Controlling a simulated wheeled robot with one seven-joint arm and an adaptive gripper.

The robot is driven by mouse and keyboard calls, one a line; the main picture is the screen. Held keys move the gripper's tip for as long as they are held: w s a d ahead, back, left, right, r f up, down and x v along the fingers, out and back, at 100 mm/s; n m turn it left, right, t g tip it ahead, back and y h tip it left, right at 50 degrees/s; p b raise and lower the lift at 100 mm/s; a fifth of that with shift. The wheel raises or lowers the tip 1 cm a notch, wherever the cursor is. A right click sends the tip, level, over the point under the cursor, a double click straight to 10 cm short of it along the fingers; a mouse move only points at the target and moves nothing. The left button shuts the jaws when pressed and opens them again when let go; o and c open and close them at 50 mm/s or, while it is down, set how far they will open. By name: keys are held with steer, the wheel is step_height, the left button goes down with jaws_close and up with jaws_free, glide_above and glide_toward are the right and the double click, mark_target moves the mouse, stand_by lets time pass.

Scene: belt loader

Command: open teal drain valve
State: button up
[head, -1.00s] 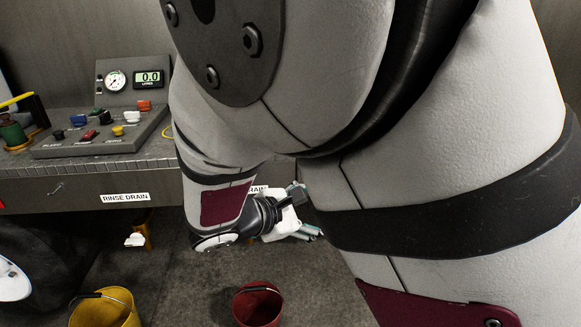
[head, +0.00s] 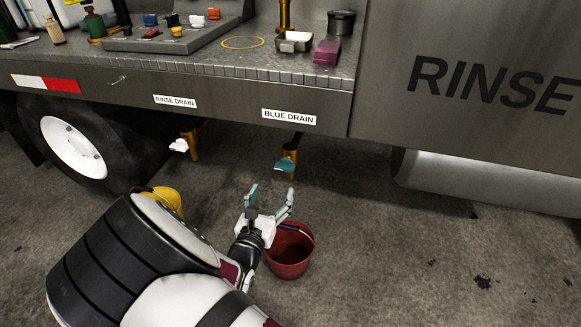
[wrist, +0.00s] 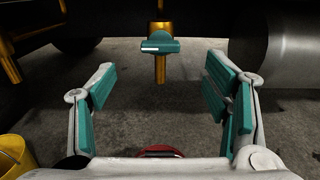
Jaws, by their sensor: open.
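The teal drain valve handle (head: 285,165) sits on a brass pipe under the bed edge, below the BLUE DRAIN label (head: 289,117). In the wrist view the teal handle (wrist: 160,46) lies crosswise on the brass pipe, ahead of and above the middle of the jaws. My gripper (head: 269,197) is open and empty, a short way in front of and below the handle, not touching it. Its teal-padded fingers (wrist: 160,84) stand wide apart in the wrist view. A red bucket (head: 290,250) stands on the floor beneath, partly hidden by my gripper.
A white valve handle (head: 179,146) on another brass pipe hangs left, under the RINSE DRAIN label (head: 175,101). A yellow bucket (head: 163,199) is partly behind my arm. A wheel (head: 75,147) and a grey cylinder (head: 480,184) flank the drains. Floor at right is clear.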

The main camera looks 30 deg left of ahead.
mark_target(283, 168)
steer(key=b+x, duration=0.3)
steer(key=x, duration=0.9)
steer(key=shift+d, duration=0.1)
steer(key=shift+c, duration=0.6)
steer(key=c, duration=1.1)
